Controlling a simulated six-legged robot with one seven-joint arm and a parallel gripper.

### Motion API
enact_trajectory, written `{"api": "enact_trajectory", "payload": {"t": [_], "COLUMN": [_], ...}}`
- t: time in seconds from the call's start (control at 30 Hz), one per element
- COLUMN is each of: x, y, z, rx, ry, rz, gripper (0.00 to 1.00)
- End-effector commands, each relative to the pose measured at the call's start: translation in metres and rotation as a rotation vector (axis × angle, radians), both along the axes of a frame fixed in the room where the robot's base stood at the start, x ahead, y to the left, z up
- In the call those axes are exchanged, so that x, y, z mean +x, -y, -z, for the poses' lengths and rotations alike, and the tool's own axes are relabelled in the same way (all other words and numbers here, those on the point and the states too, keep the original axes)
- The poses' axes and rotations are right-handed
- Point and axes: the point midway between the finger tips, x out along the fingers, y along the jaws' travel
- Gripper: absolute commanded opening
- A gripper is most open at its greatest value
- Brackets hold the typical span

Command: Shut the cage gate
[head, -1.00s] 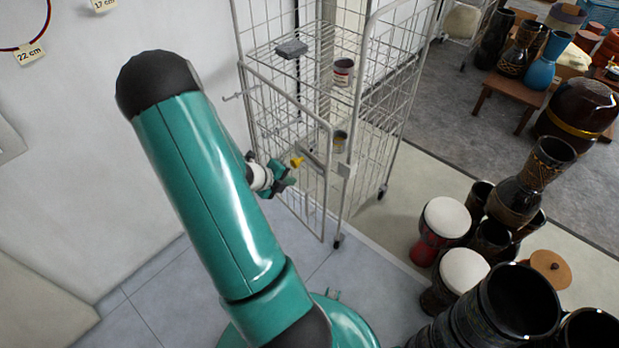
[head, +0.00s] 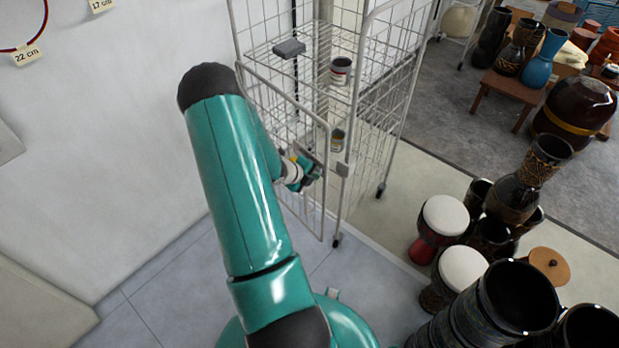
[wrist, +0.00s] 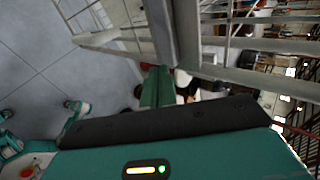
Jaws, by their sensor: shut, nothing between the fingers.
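The cage gate (head: 283,94) is a pale wire-mesh door with a tubular frame on the lower front of the tall wire cage (head: 372,110). Its free edge stands close to the cage's right front post (head: 343,200), with a narrow gap showing between them. A latch block (head: 343,169) sits on that post. My gripper (head: 314,173) is shut and empty at the gate's free edge, just left of the post. Whether it touches the gate is unclear.
A grey block (head: 289,48) and a can (head: 341,70) stand on the cage shelf; another can (head: 337,139) is lower inside. White-topped drums (head: 445,217) and dark goblet drums (head: 517,300) crowd the right. A white wall (head: 100,140) is at left. The tiled floor before the cage is clear.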

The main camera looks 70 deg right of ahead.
Motion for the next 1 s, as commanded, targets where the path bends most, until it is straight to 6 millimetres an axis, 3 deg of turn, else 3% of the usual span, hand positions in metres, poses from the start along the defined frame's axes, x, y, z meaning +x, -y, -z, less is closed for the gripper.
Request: {"api": "enact_trajectory", "payload": {"t": [0.23, 0.53, 1.0], "x": [-0.002, -0.026, -0.022], "y": [0.003, 0.038, 0.034], "z": [0.0, 0.0, 0.0], "rx": [0.0, 0.0, 0.0], "ry": [0.0, -0.001, 0.0], "rz": [0.0, -0.001, -0.001], "gripper": [0.0, 0.0, 0.0]}}
